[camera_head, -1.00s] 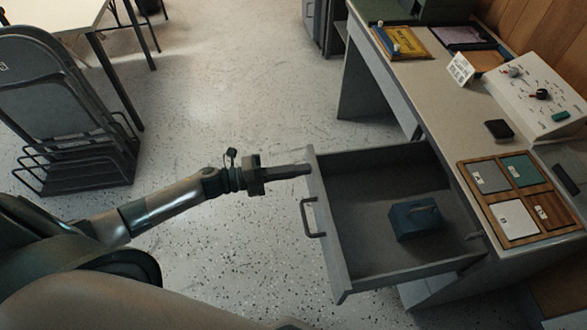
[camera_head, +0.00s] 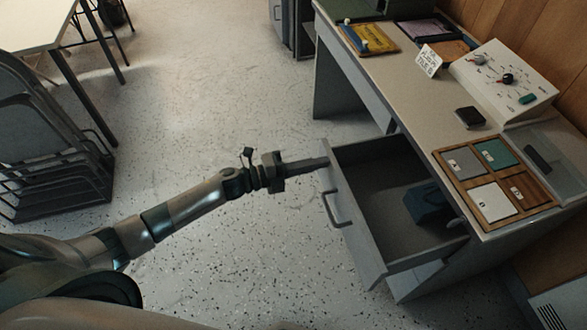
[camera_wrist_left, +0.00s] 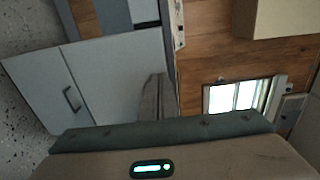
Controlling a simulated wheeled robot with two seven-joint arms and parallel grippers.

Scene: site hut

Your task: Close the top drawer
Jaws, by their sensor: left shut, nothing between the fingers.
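The top drawer (camera_head: 400,243) of the grey desk is pulled out, with a small dark blue box (camera_head: 428,203) inside it, partly hidden under the desk top. Its front (camera_head: 349,220) carries a bar handle (camera_head: 331,209). My left gripper (camera_head: 322,162) is shut and empty. Its fingertips are at the far upper end of the drawer front, seemingly touching it. In the left wrist view the fingers (camera_wrist_left: 155,98) point towards grey panels, one with a dark handle (camera_wrist_left: 72,98). My right gripper is not in view.
The desk top (camera_head: 415,110) holds a control panel (camera_head: 505,80), a dark phone-like item (camera_head: 470,117), a wooden tray of tiles (camera_head: 477,190) and a small sign (camera_head: 429,60). Folding chairs (camera_head: 45,140) stand at the left. The floor between is clear.

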